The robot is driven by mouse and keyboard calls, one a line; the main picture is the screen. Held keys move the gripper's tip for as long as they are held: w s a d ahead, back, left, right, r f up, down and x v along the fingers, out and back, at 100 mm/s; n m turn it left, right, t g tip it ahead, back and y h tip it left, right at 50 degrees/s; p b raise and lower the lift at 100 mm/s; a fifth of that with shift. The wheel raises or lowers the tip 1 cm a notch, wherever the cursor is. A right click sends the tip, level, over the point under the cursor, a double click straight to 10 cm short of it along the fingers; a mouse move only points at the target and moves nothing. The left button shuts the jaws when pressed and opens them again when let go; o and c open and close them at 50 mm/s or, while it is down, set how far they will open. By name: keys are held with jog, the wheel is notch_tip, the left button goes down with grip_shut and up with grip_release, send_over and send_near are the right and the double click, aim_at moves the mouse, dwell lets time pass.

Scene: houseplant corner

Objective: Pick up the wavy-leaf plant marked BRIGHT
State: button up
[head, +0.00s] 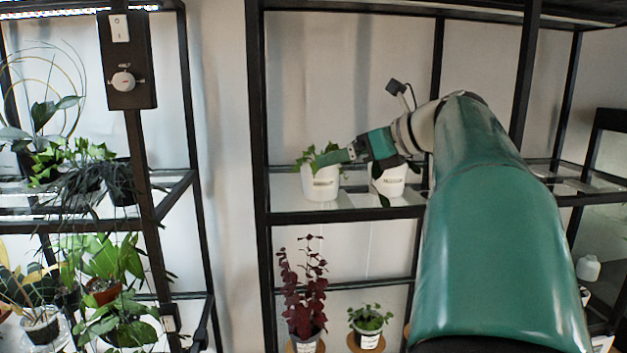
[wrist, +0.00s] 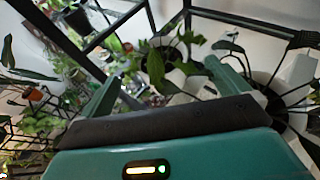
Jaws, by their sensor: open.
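My gripper (head: 334,157) reaches left over the upper glass shelf, at a leafy green plant in a white pot (head: 320,186). The pot has a pale label too small to read. In the wrist view my gripper (wrist: 170,88) has its two green fingers spread wide. The green leaves of a plant (wrist: 158,62) show between and beyond them, with nothing clamped. A second white pot (head: 392,184) with dark leaves stands to the right, partly behind my gripper. I cannot read which label says BRIGHT.
The glass shelf (head: 290,203) has black rails and posts. A dark red plant (head: 303,285) and a small green plant (head: 369,319) stand on the level below. A left rack holds several plants (head: 90,165). In the wrist view a white pot (wrist: 296,75) is close at right.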

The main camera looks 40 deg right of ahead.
aim_at(321, 178)
jog(key=shift+x, duration=3.75)
jog(key=shift+s+f, duration=0.1)
jog(key=c, duration=1.3)
